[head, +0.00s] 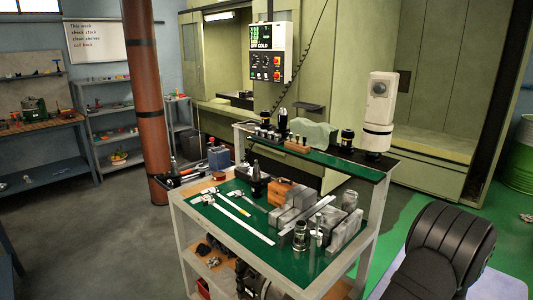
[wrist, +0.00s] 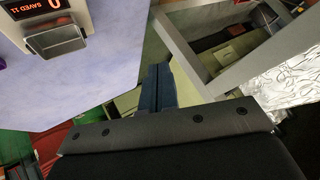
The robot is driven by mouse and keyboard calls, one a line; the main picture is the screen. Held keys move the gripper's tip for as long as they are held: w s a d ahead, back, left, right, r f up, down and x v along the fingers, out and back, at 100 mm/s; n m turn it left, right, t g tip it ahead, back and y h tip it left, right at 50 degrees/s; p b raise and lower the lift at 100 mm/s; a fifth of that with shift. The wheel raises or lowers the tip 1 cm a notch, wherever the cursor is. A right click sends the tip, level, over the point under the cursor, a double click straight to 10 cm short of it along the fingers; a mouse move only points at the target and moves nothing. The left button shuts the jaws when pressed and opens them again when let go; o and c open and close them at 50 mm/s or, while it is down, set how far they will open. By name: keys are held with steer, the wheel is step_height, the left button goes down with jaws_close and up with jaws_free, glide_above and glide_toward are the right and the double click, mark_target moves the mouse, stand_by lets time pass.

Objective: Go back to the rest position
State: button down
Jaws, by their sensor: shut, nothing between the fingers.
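My gripper (wrist: 158,88) shows in the wrist view at the lower middle, with its dark blue-grey fingers together and nothing between them. No object is held. In the head view a black rounded part of my arm fills the lower right, to the right of the cart and apart from it. My fingertips are not seen in the head view.
The tooling cart (head: 178,222) has a green top with rulers, grey blocks (head: 345,222) and a wooden box. A white device (head: 379,110) stands on its upper shelf. The wrist view shows a display (wrist: 42,12) and a grey open frame (wrist: 212,92). Green floor lies right of the cart.

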step_height(320, 180, up, 16)
steer(key=s+d+n+g, duration=0.25)
steer(key=n+g, duration=0.65)
steer(key=n, duration=0.5)
step_height(320, 180, down, 10)
steer(key=h, duration=0.1)
steer(key=shift+s+a+r, duration=0.1)
steer(key=shift+s+r, duration=0.05)
steer(key=shift+r, duration=1.05)
steer(key=shift+s+a+r, duration=0.1)
steer(key=shift+r, duration=1.05)
